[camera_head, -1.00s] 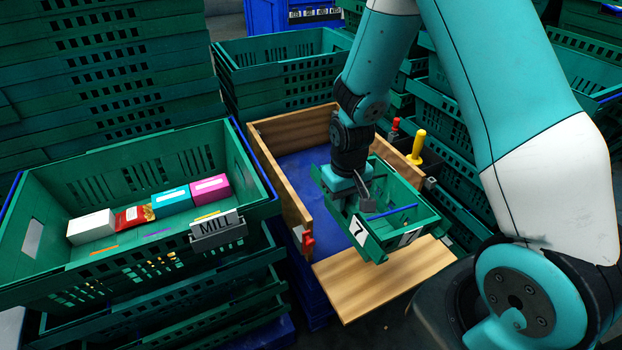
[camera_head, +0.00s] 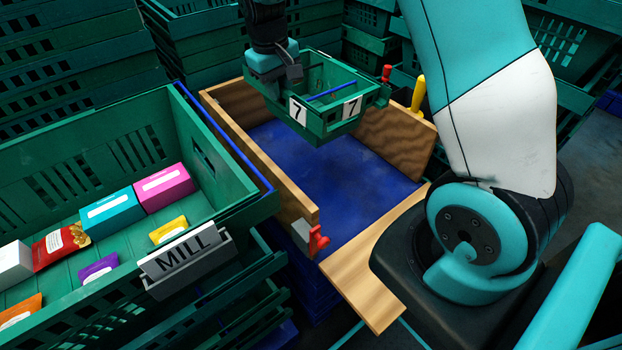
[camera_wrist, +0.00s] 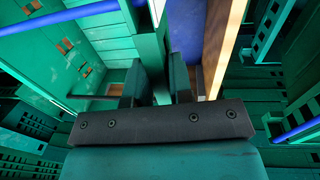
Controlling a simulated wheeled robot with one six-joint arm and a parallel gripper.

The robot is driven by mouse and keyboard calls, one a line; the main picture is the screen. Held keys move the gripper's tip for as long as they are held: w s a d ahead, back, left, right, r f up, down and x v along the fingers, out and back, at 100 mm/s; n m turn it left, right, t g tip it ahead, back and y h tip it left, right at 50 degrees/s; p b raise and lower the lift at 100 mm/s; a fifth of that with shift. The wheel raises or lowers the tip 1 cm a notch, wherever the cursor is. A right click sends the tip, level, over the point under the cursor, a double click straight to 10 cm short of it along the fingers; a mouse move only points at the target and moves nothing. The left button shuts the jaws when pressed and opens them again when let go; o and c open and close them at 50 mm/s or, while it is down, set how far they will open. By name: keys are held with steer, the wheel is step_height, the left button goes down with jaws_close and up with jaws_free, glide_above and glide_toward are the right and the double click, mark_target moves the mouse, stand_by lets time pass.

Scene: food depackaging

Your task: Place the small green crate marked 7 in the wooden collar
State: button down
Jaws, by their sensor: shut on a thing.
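The small green crate marked 7 (camera_head: 318,122) hangs in the upper middle of the head view, with white 7 labels on two sides and a blue bar across it. My gripper (camera_head: 283,78) is shut on its left wall. The crate is over the far part of the wooden collar (camera_head: 262,172), whose floor is blue (camera_head: 345,165). The crate appears raised above that floor; its exact height is hard to judge. The collar's near board (camera_head: 375,275) lies folded down flat. In the wrist view my gripper (camera_wrist: 155,85) shows its two dark fingers; the held wall is hard to make out.
A large green crate labelled MILL (camera_head: 185,250) stands left, holding several small packages. A red clamp (camera_head: 317,240) is on the collar's near left corner. A yellow handle (camera_head: 418,93) and a red knob (camera_head: 386,73) rise at the right wall. Green crate stacks stand behind.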

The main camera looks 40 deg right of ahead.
steer(key=w+b, duration=0.1)
steer(key=w+r+b, duration=0.1)
steer(key=b, duration=0.1)
steer(key=shift+d+r, duration=0.3)
steer(key=shift+d, duration=0.1)
step_height(320, 180, down, 19)
steer(key=b, duration=0.4)
steer(key=shift+f, duration=0.2)
steer(key=c, duration=1)
jaws_free()
steer(key=shift+s, duration=0.1)
steer(key=r, duration=0.4)
steer(key=a+r+p, duration=0.1)
steer(key=r, duration=0.3)
steer(key=r+p, duration=0.1)
steer(key=r, duration=0.3)
steer(key=shift+a, duration=0.15)
